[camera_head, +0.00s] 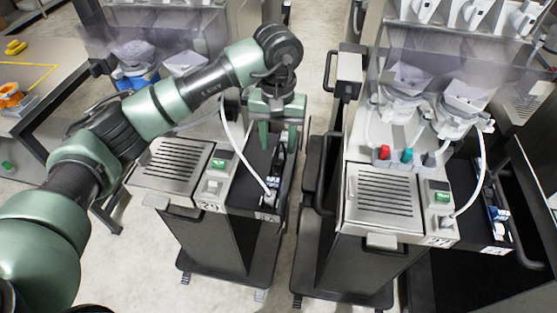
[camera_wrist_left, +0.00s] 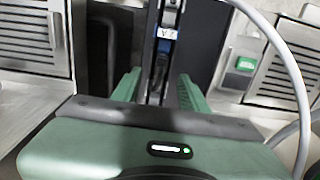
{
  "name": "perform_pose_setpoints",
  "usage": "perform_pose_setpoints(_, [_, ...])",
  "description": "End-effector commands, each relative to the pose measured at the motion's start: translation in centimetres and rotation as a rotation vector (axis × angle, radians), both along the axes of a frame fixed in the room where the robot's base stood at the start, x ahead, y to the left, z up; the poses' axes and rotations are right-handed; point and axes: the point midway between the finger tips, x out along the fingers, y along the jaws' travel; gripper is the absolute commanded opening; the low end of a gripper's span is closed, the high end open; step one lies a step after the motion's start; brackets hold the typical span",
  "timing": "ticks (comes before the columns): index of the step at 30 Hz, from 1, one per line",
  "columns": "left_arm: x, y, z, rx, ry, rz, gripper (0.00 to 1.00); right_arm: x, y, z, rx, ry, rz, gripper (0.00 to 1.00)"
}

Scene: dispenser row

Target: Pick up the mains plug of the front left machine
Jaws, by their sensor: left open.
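The front left machine (camera_head: 172,165) has a slatted metal top, a green switch and a black side bay (camera_head: 245,190). A small dark part with a blue and white piece (camera_head: 272,184), seemingly the mains plug, sits in that bay by the end of a pale cable (camera_head: 236,150); its exact outline is unclear. My left gripper (camera_head: 277,138) points down over the bay, open. In the left wrist view, its green fingers (camera_wrist_left: 157,88) stand apart on either side of a dark narrow part, with the blue and white piece (camera_wrist_left: 168,22) beyond. My right gripper is not in view.
A second machine (camera_head: 385,190) stands to the right across a narrow gap, with its own cable and side bay (camera_head: 495,205). Clear plastic covers and bagged hoppers stand behind. A table (camera_head: 40,85) with orange and yellow items is at the left.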

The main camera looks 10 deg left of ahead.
Motion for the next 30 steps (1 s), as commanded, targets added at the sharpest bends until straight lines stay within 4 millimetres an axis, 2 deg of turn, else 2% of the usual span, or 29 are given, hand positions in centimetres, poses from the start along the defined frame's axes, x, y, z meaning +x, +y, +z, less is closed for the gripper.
perform_pose_setpoints(8, [-0.1,0.2,-2.7,0.006,0.006,-0.002,0.44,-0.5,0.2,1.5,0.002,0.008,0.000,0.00])
perform_pose_setpoints(13, [0.1,0.3,-5.1,0.005,0.008,0.000,0.44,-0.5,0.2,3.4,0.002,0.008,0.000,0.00])
perform_pose_setpoints(16, [0.1,0.3,-6.6,0.004,0.005,0.000,0.44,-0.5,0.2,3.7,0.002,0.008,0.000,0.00])
perform_pose_setpoints(20, [0.2,0.3,-7.5,0.003,0.002,0.000,0.44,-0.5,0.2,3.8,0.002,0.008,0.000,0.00])
perform_pose_setpoints(26, [0.2,0.3,-7.6,0.003,0.001,-0.001,0.44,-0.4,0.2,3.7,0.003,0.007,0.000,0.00])
perform_pose_setpoints(30, [0.2,0.3,-7.6,0.003,0.001,-0.001,0.05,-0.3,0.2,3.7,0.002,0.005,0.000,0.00])
